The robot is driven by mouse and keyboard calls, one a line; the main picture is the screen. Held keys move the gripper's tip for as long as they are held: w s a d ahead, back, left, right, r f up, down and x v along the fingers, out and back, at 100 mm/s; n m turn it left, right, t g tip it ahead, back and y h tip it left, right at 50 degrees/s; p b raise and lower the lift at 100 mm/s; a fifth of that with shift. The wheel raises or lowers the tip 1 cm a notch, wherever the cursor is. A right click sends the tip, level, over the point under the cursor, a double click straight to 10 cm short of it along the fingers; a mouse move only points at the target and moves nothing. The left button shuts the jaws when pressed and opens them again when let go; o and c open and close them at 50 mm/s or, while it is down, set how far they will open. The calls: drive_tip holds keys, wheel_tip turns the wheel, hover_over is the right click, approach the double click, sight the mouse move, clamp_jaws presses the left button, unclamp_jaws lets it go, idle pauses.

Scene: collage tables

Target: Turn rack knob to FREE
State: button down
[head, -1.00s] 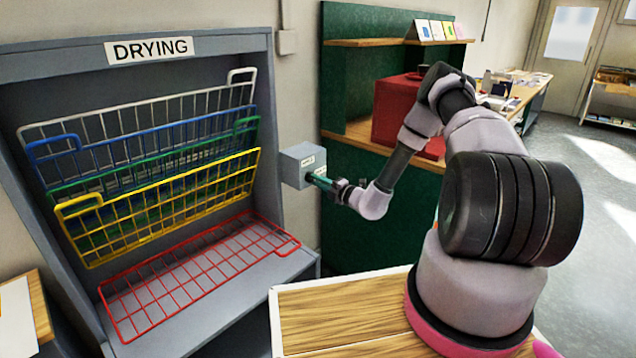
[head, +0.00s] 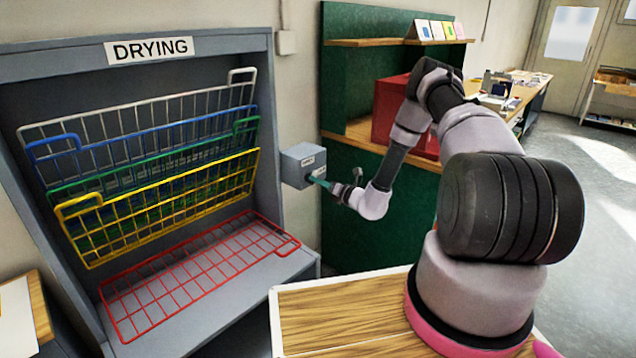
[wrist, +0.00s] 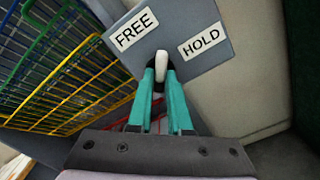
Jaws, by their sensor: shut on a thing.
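The rack knob (wrist: 161,66) has a pale grip on a dark round base and sits on a grey box (head: 298,166) fixed to the wall right of the drying rack. In the wrist view, the box carries a FREE label (wrist: 135,29) at upper left and a HOLD label (wrist: 201,42) at right. The grip lies between the labels in that view, roughly upright in the picture. My gripper (wrist: 161,76), with teal fingers, is shut on the knob's grip. It also shows at the box in the head view (head: 319,183). The fingers hide the knob there.
The drying rack (head: 150,75) holds white, blue, green and yellow wire shelves, with a red one (head: 200,275) lowered. A green shelf unit (head: 350,230) with a red box stands behind my arm. A wooden-topped table (head: 340,310) is in front.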

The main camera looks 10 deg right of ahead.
drive_tip(key=shift+f+n, duration=0.1)
drive_tip(key=shift+n, duration=3.7)
drive_tip(key=c, duration=0.8)
unclamp_jaws()
drive_tip(key=shift+c, duration=0.2)
drive_tip(key=v, duration=1.1)
